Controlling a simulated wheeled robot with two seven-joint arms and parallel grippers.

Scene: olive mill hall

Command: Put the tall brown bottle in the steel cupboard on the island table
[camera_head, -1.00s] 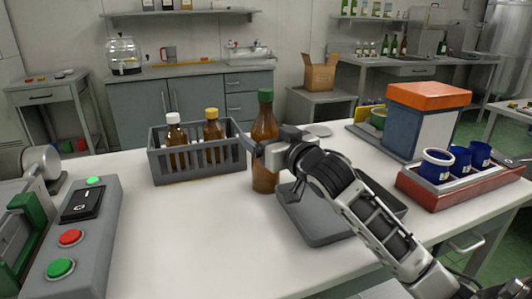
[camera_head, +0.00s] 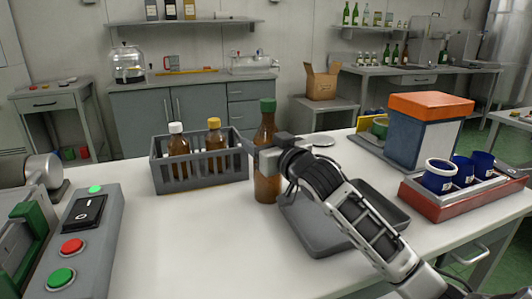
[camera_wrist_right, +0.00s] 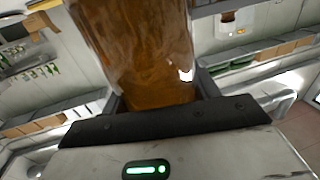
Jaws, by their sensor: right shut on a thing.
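The tall brown bottle (camera_head: 265,187) with a green cap is upright at the island table (camera_head: 190,235), just right of a grey crate. My right gripper (camera_head: 259,160) is shut on its middle. Its base appears at the tabletop, but I cannot tell whether it touches or hangs just above. In the right wrist view the brown glass (camera_wrist_right: 150,60) fills the space between the fingers. A grey cupboard (camera_head: 180,115) with closed doors stands at the back wall; I cannot tell whether it is the steel cupboard. My left gripper is not in view.
The grey crate (camera_head: 203,184) holds two smaller brown bottles. A grey tray (camera_head: 318,238) lies under my right forearm. A red tray (camera_head: 450,205) with blue mugs and an orange-topped box (camera_head: 420,135) stand right. A button panel (camera_head: 85,240) is left. The front middle is clear.

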